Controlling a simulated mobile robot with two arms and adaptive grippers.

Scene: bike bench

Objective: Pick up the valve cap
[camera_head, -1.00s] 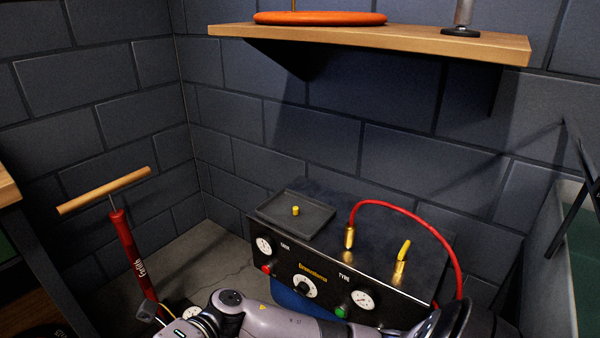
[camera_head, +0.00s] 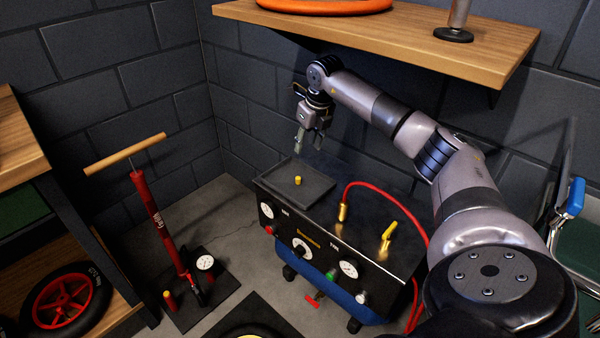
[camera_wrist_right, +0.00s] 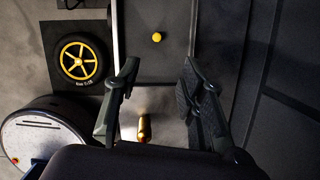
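The valve cap (camera_head: 298,181) is a small yellow piece standing in the shallow dark tray (camera_head: 322,193) on top of the compressor. It also shows as a yellow dot in the right wrist view (camera_wrist_right: 157,37). My right gripper (camera_head: 302,146) hangs above the tray, pointing down, with a clear gap to the cap. In the wrist view its two fingers (camera_wrist_right: 155,85) are spread apart with nothing between them, and the cap lies beyond their tips. My left gripper is not in view.
The compressor (camera_head: 357,257) carries a red hose (camera_head: 385,190) and brass fittings right of the tray. A wooden shelf (camera_head: 400,38) with an orange disc-like object (camera_head: 325,5) hangs above. A red floor pump (camera_head: 155,215) stands at the left.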

